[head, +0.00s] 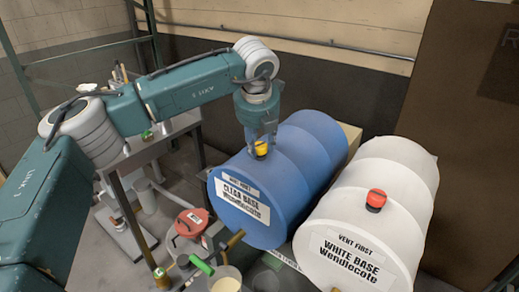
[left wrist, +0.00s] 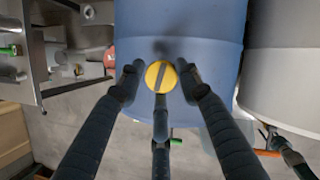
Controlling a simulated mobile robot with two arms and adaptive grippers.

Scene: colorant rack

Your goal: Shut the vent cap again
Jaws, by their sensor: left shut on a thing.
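The blue drum (head: 300,150) lies on its side, labelled "CLEAR BASE Wendlocote". A yellow vent cap (head: 261,150) sits on its top side near the front end. My left gripper (head: 262,143) points down over the cap, its fingers shut around it. In the left wrist view the cap (left wrist: 161,76) shows as a yellow disc with a dark bar across it, between the fingertips (left wrist: 160,80). I cannot tell whether the cap is seated. The white drum (head: 385,175), labelled "VENT FIRST WHITE BASE Wendlocote", has a red cap (head: 376,200) on top. My right gripper is not visible.
A red-lidded can (head: 191,222), a pail (head: 226,280) and a green-handled tap (head: 203,266) stand in front of the blue drum. A metal bench (head: 160,138) is at the left. The white drum stands close on the right.

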